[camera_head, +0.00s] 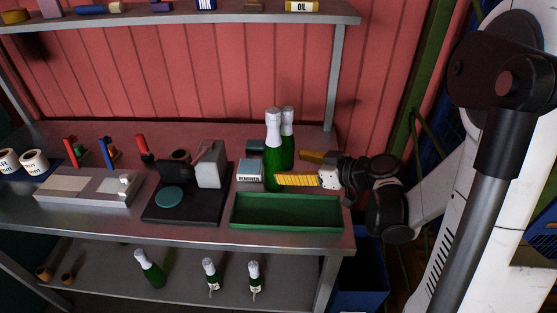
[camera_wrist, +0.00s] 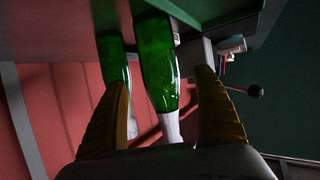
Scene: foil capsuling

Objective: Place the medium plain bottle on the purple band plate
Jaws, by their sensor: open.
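Two green bottles with white foil tops stand upright and close together on the bench: a front bottle (camera_head: 272,157) and a rear bottle (camera_head: 288,152). I cannot tell which is the medium plain one. My gripper (camera_head: 287,166) is open beside them, its yellow fingers pointing left. In the wrist view, my gripper (camera_wrist: 165,78) has one green bottle (camera_wrist: 157,60) showing between its fingers; whether they touch it is unclear. Another bottle (camera_wrist: 113,70) shows partly behind the left finger. I cannot make out a purple band plate.
A green tray (camera_head: 287,226) lies in front of the bottles. A black base (camera_head: 185,207) with a teal disc (camera_head: 169,197) and a grey board (camera_head: 88,203) are left. Three more bottles are on the lower shelf (camera_head: 185,272). An overhead shelf (camera_head: 180,18) runs behind.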

